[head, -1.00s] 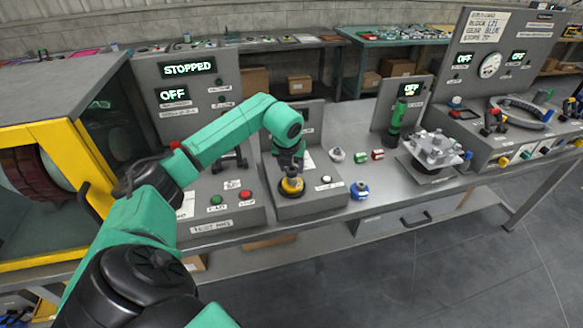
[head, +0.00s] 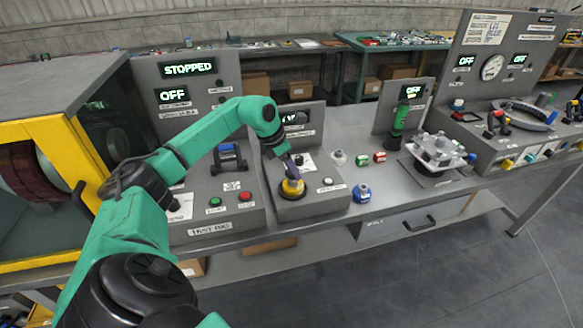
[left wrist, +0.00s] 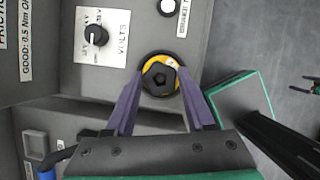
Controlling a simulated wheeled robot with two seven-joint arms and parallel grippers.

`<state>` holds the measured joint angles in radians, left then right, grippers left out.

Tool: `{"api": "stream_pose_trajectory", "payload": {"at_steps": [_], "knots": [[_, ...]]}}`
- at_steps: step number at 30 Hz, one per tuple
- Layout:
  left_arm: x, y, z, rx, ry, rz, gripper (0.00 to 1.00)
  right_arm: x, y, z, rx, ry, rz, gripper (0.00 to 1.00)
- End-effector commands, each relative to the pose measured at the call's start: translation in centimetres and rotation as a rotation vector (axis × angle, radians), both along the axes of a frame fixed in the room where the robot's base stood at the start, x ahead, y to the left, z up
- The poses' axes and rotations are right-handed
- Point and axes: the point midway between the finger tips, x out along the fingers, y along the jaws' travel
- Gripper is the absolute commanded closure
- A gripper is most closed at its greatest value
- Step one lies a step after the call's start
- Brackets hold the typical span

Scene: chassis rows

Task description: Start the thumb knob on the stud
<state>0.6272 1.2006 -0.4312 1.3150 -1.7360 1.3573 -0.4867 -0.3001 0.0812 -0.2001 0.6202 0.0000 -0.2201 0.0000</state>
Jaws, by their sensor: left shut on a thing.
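My left gripper (head: 290,180) comes down at a tilt over a yellow-collared round fitting (head: 291,190) on the grey sloped panel. In the left wrist view its two purple fingers (left wrist: 161,84) stand on either side of a black knob (left wrist: 160,79) with a five-sided recess, and are shut on it. A yellow ring (left wrist: 177,60) shows around and under the knob. The stud is hidden, so I cannot tell how the knob sits on it. Small purple prongs (left wrist: 311,83) at the right edge of the left wrist view may be my right gripper; their opening is unclear.
A dial marked VOLTS (left wrist: 97,37) and a white button (left wrist: 168,6) are close to the fitting. A blue-and-white item (head: 361,192) stands to its right. Red and green buttons (head: 215,202) lie left. A yellow-framed machine (head: 75,165) borders the far left.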

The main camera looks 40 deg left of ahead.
Motion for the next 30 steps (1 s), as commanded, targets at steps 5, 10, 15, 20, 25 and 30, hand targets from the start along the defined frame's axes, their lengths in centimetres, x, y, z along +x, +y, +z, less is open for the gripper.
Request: {"api": "stream_pose_trajectory", "payload": {"at_steps": [5,10,15,20,25,30], "knots": [[0.0,0.0,0.0,0.002,0.002,0.0,0.85,0.0,0.0,0.0,0.0,0.0,0.0,0.0],[0.0,0.0,0.0,0.001,0.002,0.001,0.1,0.0,0.0,0.0,0.0,0.0,0.0,0.0],[0.0,0.0,0.0,0.002,0.0,0.002,0.1,0.0,0.1,0.0,0.001,0.0,0.0,0.0],[-0.1,0.1,0.2,0.003,0.0,0.002,0.1,0.0,0.1,-0.1,0.001,0.0,0.0,0.0],[-1.0,0.5,2.5,0.005,-0.004,0.004,0.1,0.0,0.1,-0.9,0.002,0.0,-0.001,0.0],[-2.8,1.3,7.3,0.004,-0.005,0.004,0.1,0.0,0.2,-1.5,0.002,-0.001,-0.001,0.0]]}}
